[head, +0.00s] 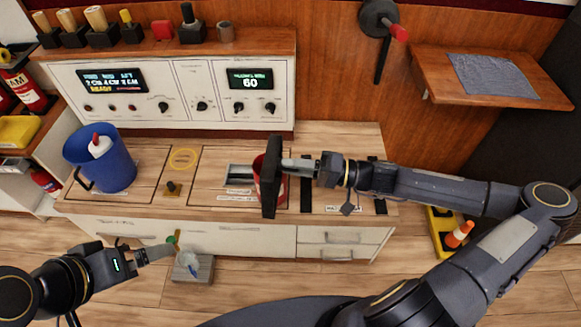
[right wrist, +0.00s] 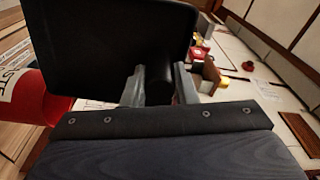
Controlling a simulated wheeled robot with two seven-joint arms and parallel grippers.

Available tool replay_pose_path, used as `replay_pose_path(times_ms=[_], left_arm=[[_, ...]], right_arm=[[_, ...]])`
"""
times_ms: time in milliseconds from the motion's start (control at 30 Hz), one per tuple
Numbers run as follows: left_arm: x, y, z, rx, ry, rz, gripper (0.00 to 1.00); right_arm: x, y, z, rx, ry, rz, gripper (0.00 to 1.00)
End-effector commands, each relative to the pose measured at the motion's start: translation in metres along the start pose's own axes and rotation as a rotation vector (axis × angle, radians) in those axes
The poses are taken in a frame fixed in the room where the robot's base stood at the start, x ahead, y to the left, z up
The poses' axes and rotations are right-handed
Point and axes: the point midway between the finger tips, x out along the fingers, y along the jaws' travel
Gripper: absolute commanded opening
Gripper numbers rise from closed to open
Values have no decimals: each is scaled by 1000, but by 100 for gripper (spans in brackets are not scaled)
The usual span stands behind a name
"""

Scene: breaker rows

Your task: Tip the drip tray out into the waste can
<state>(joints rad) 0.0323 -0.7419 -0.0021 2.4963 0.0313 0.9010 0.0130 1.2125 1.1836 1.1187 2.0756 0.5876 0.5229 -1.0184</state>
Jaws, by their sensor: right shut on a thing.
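The black drip tray (head: 270,178) stands on edge, tilted steeply, over the counter in the head view. My right gripper (head: 296,164) is shut on its handle from the right; in the right wrist view both fingers flank the black handle (right wrist: 158,86), with the tray (right wrist: 105,45) beyond. The red waste can (head: 258,180) stands on the counter, partly hidden behind the tray. It also shows at the left of the right wrist view (right wrist: 28,97) with a white label. The tray's contents are hidden. My left gripper (head: 172,245) is low in front of the counter; its finger state is unclear.
A blue bucket (head: 104,165) holding a white bottle (head: 100,146) stands at the counter's left. A control panel (head: 180,95) runs along the back. A grey block (head: 192,268) lies below my left gripper. A wooden shelf (head: 530,90) juts out at upper right.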

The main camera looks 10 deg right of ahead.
Motion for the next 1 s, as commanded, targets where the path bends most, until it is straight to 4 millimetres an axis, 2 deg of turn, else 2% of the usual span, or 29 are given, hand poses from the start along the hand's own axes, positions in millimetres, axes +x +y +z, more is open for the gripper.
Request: replay_pose_path(times_ms=[367, 1000], left_arm=[[0, 0, 0, 0, 0, 0, 97], [0, 0, 0, 0, 0, 0, 97]], right_arm=[[-21, 4, -14, -5, 318, 71, 0], [-67, 19, -49, -37, 1008, 271, 0]])
